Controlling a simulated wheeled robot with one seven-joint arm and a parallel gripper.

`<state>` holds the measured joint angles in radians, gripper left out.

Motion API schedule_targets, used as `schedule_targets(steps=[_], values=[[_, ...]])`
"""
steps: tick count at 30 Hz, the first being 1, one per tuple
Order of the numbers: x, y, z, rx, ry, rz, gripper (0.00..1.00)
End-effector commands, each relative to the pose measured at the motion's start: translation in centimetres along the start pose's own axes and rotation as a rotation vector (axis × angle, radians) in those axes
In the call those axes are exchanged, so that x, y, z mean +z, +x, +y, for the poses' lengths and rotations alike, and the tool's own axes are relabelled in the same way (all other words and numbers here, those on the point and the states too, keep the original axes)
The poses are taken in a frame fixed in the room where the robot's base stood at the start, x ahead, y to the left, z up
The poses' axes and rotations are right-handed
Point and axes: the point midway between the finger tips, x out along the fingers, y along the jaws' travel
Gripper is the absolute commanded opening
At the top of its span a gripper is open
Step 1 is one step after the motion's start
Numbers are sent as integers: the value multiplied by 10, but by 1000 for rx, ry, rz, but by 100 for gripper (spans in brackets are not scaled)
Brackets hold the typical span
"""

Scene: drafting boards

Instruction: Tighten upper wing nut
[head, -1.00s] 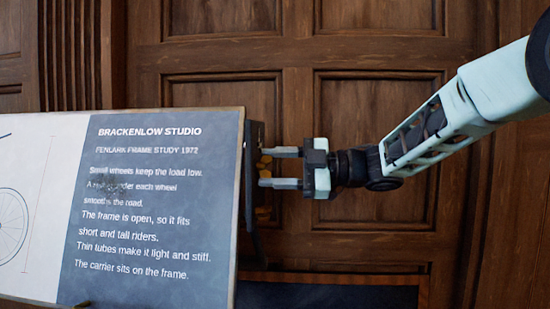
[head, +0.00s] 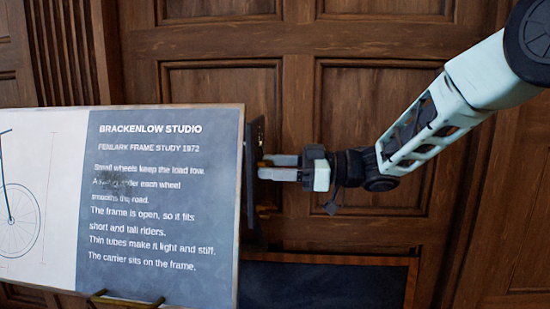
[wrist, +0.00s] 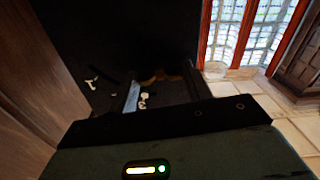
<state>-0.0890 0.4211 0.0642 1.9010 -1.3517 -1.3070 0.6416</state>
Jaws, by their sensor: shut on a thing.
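My gripper (head: 262,167) reaches in from the right at the right edge of the drafting board (head: 165,278). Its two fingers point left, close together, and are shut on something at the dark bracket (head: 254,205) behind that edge. The held part, which I take to be the upper wing nut, is largely hidden by the fingers in the head view. In the wrist view a finger (wrist: 132,97) runs towards a dim brass-coloured patch (wrist: 160,76) against a dark surface. I cannot make out the nut's wings or how far it is turned.
Dark wooden panelling (head: 370,100) stands behind the board and arm. A framed dark panel (head: 325,284) is low behind my gripper. The wrist view shows a red-framed window (wrist: 245,30) and pale floor tiles (wrist: 285,120).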

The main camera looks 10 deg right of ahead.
Motion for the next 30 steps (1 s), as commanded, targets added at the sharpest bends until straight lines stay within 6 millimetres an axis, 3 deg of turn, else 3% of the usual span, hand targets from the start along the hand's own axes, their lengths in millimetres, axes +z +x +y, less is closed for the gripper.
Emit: schedule_targets(steps=[19, 20, 22, 30], values=[[2, 0, 0, 0, 55, -3, 26], [2, 0, 0, 0, 55, -3, 52], [2, 0, 0, 0, 55, -3, 71], [1, 0, 0, 0, 53, -1, 71]])
